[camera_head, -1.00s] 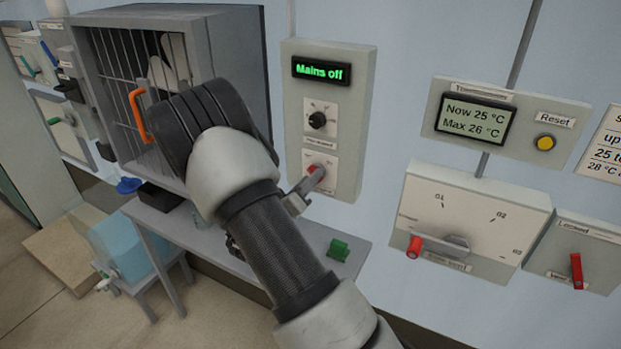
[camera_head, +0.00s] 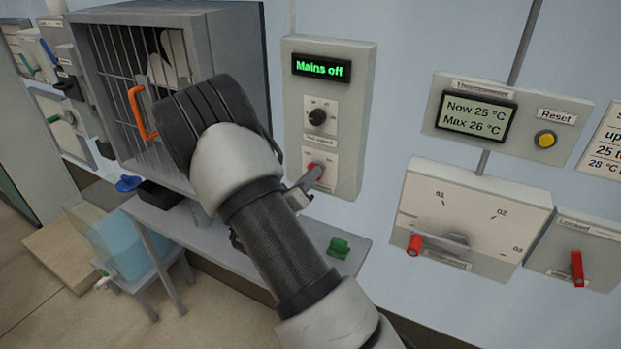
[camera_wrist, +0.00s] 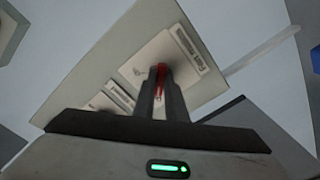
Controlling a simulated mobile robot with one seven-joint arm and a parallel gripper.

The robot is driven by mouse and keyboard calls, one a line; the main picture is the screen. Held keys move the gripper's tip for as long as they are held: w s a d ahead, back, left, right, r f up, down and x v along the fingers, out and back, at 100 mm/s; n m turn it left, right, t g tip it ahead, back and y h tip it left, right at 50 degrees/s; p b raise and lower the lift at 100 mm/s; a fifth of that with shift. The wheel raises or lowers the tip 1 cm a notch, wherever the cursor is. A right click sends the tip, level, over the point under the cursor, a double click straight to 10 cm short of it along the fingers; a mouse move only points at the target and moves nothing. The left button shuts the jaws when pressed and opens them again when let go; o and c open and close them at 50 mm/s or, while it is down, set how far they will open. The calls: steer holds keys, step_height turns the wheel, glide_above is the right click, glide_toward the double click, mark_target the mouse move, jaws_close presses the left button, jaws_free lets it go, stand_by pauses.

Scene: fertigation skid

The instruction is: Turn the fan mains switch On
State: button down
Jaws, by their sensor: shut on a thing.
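The fan control panel (camera_head: 345,95) is a grey plate on the wall. Its display (camera_head: 321,68) reads "Mains off" in green. A black knob (camera_head: 317,117) sits below the display. Under that is the fan mains switch (camera_head: 316,169), a red handle on a pale plate, partly covered by my gripper (camera_head: 308,183). In the wrist view the label "Fan mains" shows beside the red handle (camera_wrist: 161,78), and the fingers of my gripper (camera_wrist: 160,90) are shut on that handle.
A caged fan box (camera_head: 165,75) with an orange handle stands left of my arm. A thermometer panel (camera_head: 505,115) and a dial box (camera_head: 475,215) with a red lever are on the right. A small green object (camera_head: 338,248) lies on the grey shelf (camera_head: 300,240).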

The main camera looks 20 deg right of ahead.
steer(key=shift+f+m+b, duration=0.15)
steer(key=shift+m+b, duration=8.55)
steer(key=shift+b, duration=1.5)
steer(key=c, duration=1.8)
jaws_free()
steer(key=shift+a, duration=0.1)
steer(key=p+v, duration=0.1)
steer(key=v, duration=1.6)
steer(key=shift+s+p, duration=0.2)
steer(key=shift+p, duration=0.2)
